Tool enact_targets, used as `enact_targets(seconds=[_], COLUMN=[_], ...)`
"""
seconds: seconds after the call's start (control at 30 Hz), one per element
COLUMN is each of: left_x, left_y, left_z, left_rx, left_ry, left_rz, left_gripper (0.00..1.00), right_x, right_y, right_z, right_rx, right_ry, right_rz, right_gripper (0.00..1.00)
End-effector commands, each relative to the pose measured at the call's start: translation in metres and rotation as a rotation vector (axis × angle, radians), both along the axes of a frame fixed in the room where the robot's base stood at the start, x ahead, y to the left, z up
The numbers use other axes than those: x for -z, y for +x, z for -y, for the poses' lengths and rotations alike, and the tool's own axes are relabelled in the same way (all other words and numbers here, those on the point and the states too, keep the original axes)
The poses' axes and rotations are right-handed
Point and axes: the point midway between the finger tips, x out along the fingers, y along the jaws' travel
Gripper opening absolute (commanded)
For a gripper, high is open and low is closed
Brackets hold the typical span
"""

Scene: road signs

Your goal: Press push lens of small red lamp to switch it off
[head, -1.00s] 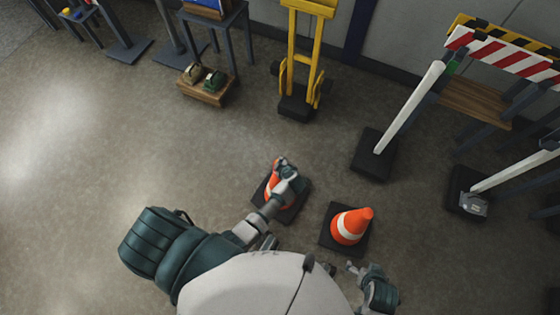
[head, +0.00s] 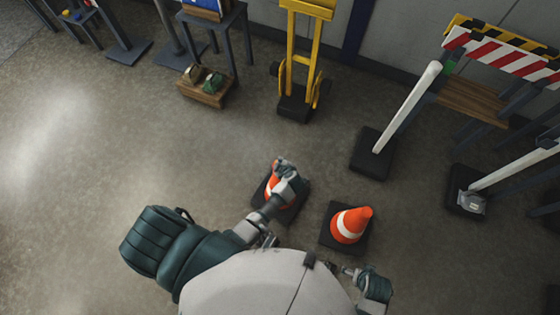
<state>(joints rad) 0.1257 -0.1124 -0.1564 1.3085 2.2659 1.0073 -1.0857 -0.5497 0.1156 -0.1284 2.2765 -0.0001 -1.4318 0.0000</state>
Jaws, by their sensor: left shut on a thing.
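My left gripper (head: 284,170) reaches out over the left orange cone (head: 269,190) and is shut on a small red thing at its fingertips. The thing is mostly hidden by the fingers and blends with the cone behind it, so I cannot make out its lens or whether it is lit. I cannot tell whether the gripper touches the cone. My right gripper (head: 349,271) is low in the picture, below the right cone, small and partly blurred; its jaws cannot be read. I do not clearly see a small red lamp elsewhere.
An orange cone with a white band (head: 351,224) stands on a black base at the right. A yellow hand truck (head: 303,60), a wooden box (head: 207,92), white posts (head: 408,105) and a striped barrier (head: 500,55) stand farther off. The floor at left is clear.

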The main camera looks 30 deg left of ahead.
Motion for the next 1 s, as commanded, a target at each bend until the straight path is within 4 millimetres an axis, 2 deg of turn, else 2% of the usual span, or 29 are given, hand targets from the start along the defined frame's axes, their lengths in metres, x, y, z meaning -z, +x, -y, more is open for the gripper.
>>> enact_targets(seconds=[0.57, 1.0], left_x=[-0.026, -0.041], left_y=[0.003, 0.003], left_z=[0.000, 0.000], left_rx=[0.001, 0.001], left_ry=[0.002, 0.003], left_rz=[0.009, 0.010], left_gripper=[0.00, 0.00], right_x=[0.061, 0.108], right_y=[0.000, -0.012], right_z=[-0.002, -0.001], right_rx=[-0.006, -0.011], right_ry=[-0.001, -0.004], right_rz=[-0.016, -0.032], right_gripper=[0.99, 0.99])
